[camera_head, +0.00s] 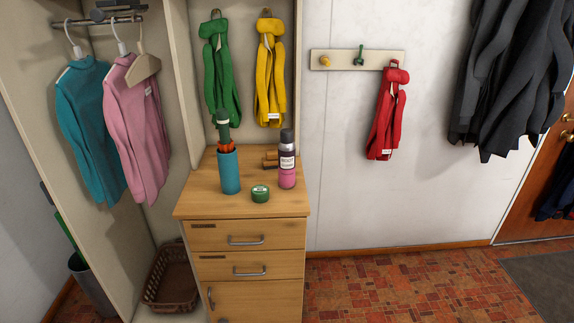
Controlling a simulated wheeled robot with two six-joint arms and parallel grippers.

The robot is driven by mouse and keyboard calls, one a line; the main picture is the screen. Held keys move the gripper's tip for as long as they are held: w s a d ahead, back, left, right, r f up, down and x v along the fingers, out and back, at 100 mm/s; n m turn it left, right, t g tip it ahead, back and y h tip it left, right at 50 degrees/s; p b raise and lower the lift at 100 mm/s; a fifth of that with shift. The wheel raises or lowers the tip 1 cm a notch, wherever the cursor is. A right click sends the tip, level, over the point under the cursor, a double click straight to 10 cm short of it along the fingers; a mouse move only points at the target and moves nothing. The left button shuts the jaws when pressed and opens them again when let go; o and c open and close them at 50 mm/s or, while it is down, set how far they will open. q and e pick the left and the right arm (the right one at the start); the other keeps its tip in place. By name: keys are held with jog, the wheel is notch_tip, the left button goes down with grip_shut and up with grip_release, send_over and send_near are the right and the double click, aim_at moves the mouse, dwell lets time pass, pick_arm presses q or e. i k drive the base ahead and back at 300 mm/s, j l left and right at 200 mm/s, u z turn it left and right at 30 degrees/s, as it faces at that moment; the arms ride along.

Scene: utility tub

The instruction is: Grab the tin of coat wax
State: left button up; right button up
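A small round green tin (260,194) with a pale label on its lid sits on the wooden cabinet top (205,195), near the front edge; I take it for the coat wax, though its label is too small to read. A teal cylindrical holder (229,172) stands just left of it. A bottle (287,174) with a dark cap and pink base stands to its right. Neither of my grippers shows in the head view.
A brown object (270,160) lies behind the tin. A wicker basket (168,280) sits low at left. Floor right of the cabinet is clear.

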aim_at(259, 193)
jog(key=u, duration=0.45)
jog(key=i+l+u, duration=0.1)
jog(key=u, duration=0.35)
jog(key=i+u, duration=0.1)
jog(key=u, duration=0.35)
jog(key=l+u, duration=0.15)
jog(key=u, duration=0.35)
jog(key=i+l+u, duration=0.2)
jog(key=l+u, duration=0.2)
jog(key=l, duration=0.15)
jog(key=k, duration=0.05)
